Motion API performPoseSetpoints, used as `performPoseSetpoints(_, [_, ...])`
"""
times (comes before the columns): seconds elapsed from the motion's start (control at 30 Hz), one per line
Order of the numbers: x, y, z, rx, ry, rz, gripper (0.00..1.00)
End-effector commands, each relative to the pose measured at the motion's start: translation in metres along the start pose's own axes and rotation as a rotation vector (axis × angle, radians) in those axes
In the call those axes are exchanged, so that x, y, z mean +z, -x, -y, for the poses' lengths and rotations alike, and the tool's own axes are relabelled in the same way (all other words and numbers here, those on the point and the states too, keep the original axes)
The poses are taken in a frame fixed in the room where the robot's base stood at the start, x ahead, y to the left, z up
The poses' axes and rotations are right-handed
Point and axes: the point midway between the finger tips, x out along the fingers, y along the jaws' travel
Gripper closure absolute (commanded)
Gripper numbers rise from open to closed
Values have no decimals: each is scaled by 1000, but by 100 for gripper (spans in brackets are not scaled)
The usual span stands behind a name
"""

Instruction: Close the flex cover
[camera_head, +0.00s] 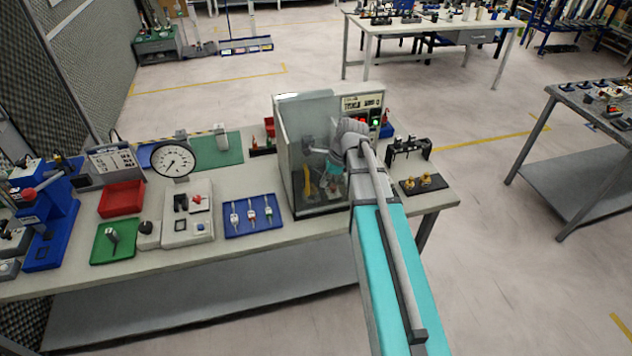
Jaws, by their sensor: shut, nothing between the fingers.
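The flex cover (290,165) is a clear, box-like guard on a tester with a pale frame, near the right end of the workbench. Its clear walls stand upright, and yellow and dark parts show through them. I cannot tell from this view how far the cover is open. My arm reaches in from the lower right, and its wrist is at the right side of the cover. My gripper (334,180) is low beside or within the guard, shut and empty, partly hidden by the wrist and clear panel. I cannot tell whether it touches the cover.
A control panel (362,104) with a green light stands behind my wrist. A blue tray (252,216) lies left of the guard, with a dial gauge (174,160) and red bin (121,199) further left. A dark plate with brass parts (423,184) lies to the right.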

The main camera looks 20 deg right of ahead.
Motion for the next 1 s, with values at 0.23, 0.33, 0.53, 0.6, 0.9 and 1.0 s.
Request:
performPoseSetpoints(0.23, [-6,26,1,0,-1,-1,100])
performPoseSetpoints(0.33, [-6,35,1,0,-1,-1,100])
performPoseSetpoints(0.53, [-5,52,1,0,1,-2,100])
performPoseSetpoints(0.6, [-5,59,1,0,2,-2,100])
performPoseSetpoints(0.9, [-4,85,0,0,2,-2,100])
performPoseSetpoints(1.0, [-4,92,0,0,2,-2,100])
